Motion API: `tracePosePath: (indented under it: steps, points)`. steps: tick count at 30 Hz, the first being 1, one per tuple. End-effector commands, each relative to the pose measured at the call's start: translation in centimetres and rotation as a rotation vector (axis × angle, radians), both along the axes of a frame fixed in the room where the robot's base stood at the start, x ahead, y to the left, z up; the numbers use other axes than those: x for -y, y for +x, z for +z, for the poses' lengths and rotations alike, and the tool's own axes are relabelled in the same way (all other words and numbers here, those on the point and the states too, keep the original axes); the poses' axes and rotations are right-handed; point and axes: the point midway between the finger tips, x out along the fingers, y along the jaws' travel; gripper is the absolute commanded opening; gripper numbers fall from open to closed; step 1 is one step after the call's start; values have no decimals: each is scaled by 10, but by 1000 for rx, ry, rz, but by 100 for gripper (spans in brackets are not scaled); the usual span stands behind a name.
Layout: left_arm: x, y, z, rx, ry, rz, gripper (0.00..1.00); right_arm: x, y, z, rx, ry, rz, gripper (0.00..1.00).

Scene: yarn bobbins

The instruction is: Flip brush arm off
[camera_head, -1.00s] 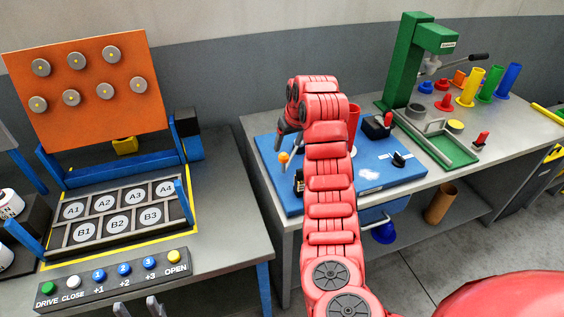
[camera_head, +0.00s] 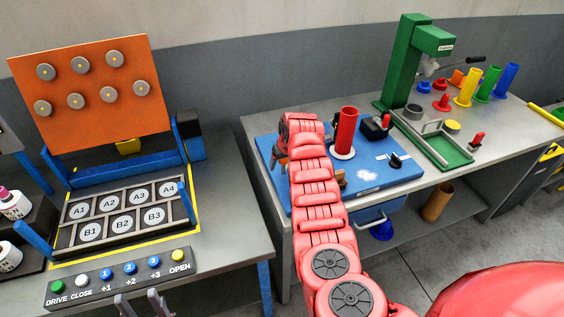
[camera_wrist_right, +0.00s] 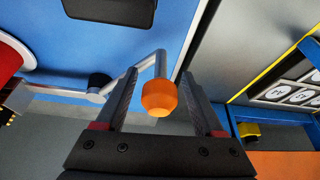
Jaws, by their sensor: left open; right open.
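The brush arm shows in the right wrist view as a bent grey lever (camera_wrist_right: 128,80) with an orange knob (camera_wrist_right: 159,97) at its end, on the blue board (camera_head: 395,180). My right gripper (camera_wrist_right: 160,105) is open, with the knob between its two fingers; a gap shows on each side. In the head view this gripper (camera_head: 281,163) is at the board's left part, and the knob is hidden by it and my arm. My left gripper (camera_head: 139,306) is open and empty at the bottom edge, below the button panel.
A red cylinder (camera_head: 346,128) stands on a white disc on the board, right of my right arm. A black block (camera_head: 376,127) is further right. A green press (camera_head: 402,65) and coloured posts stand behind. The button panel (camera_head: 118,280) is on the left table.

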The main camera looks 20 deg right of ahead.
Motion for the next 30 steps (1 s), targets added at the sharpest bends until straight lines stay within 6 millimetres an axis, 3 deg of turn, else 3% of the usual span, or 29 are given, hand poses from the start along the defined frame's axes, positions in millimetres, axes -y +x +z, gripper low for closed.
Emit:
tracePosePath:
  steps: [6, 18, 30]
  points:
    - [0, 0, 0, 0, 0, 0, 50, 0, 0, 0, 0, 0, 0, 68]
    - [0, 0, 0, 0, 0, 0, 50, 0, 0, 0, 0, 0, 0, 0]
    - [0, 0, 0, 0, 0, 0, 50, 0, 0, 0, 0, 0, -1, 0]
